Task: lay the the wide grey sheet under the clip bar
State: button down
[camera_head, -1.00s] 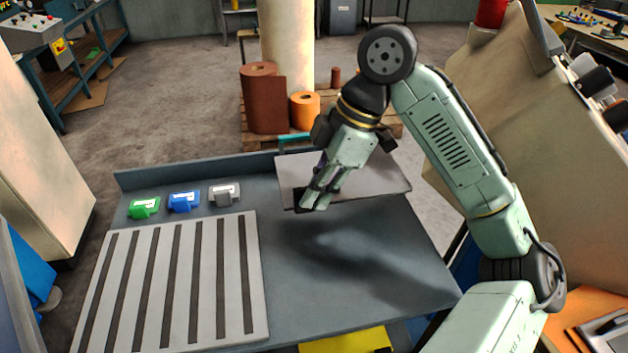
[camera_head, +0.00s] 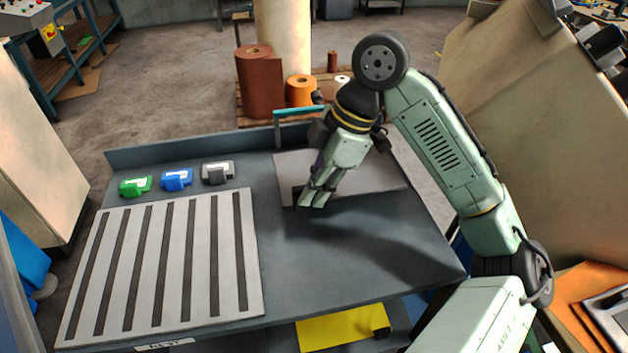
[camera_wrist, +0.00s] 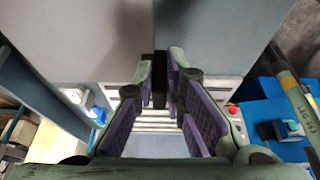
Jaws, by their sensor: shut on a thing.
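The wide grey sheet (camera_head: 365,173) is over the back right part of the bench, flat, and my forearm hides part of it. My gripper (camera_head: 306,203) points down and is shut on the dark tab (camera_head: 298,196) near the sheet's left front corner. In the wrist view, the fingers (camera_wrist: 160,85) close around this dark tab. A shadow lies in front of the sheet; I cannot tell its exact height above the bench. A teal bar (camera_head: 300,112) stands at the bench's back edge, behind the sheet; I cannot tell if it is the clip bar.
A slotted pale board (camera_head: 245,250) lies at the bench's left. A yellow sheet (camera_head: 340,328) lies below the front edge. The bench's front middle (camera_head: 330,265) is clear.

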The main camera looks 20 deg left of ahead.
jog(key=shift+f+b, duration=1.05)
jog(key=shift+f, duration=1.35)
jog(key=shift+f+b, duration=0.3)
jog(key=shift+f, duration=0.3)
jog(key=c, duration=1.6)
grip_release()
jog(key=shift+o, duration=0.2)
